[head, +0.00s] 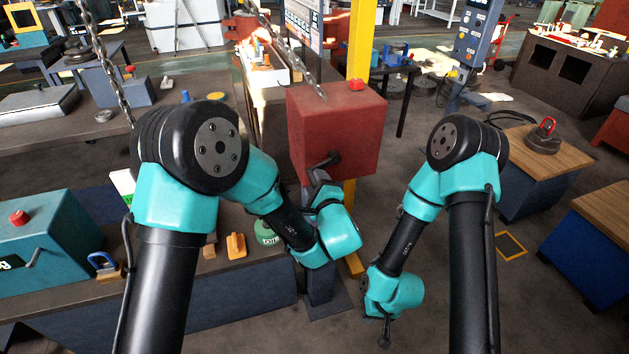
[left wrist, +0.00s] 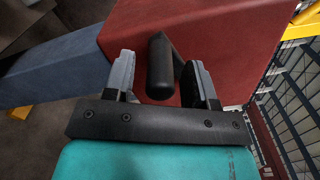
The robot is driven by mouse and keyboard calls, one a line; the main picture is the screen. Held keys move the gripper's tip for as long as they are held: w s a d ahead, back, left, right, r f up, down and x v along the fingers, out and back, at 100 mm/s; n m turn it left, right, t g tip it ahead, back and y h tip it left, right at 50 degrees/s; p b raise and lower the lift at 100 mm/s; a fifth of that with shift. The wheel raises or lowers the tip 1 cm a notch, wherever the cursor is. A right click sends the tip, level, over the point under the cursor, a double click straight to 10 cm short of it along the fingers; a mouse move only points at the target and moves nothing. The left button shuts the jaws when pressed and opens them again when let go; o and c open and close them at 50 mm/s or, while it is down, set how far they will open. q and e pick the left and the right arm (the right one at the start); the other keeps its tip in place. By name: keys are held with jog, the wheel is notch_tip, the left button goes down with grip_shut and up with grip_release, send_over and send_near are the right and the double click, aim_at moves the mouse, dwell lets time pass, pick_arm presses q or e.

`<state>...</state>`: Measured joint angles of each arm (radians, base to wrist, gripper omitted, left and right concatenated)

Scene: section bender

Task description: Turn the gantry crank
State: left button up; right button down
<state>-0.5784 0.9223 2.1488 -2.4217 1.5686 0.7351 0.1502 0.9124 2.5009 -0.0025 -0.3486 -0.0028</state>
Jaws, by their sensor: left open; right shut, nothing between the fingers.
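The gantry crank is a black crank with a round grip on the front of a red box (head: 337,125). In the head view its arm (head: 328,160) shows just above my left gripper (head: 320,180). In the left wrist view the black crank handle (left wrist: 160,62) stands between the two grey fingers of my open left gripper (left wrist: 161,78), with a visible gap to the finger on each side. The red box (left wrist: 215,35) fills the background there. My right gripper (head: 384,336) hangs low over the floor, away from the crank, shut and empty.
The red box stands on a post beside a yellow pole (head: 361,40) and a hanging chain (head: 295,65). A workbench (head: 245,292) with small items lies at left. A wood-topped cabinet (head: 540,155) stands at right. Open floor lies around my right gripper.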

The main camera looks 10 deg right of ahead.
pick_arm(q)
jog(key=s+d, duration=0.2)
jog(key=s, duration=1.3)
jog(key=shift+s+d, duration=0.15)
jog(key=shift+s, duration=0.15)
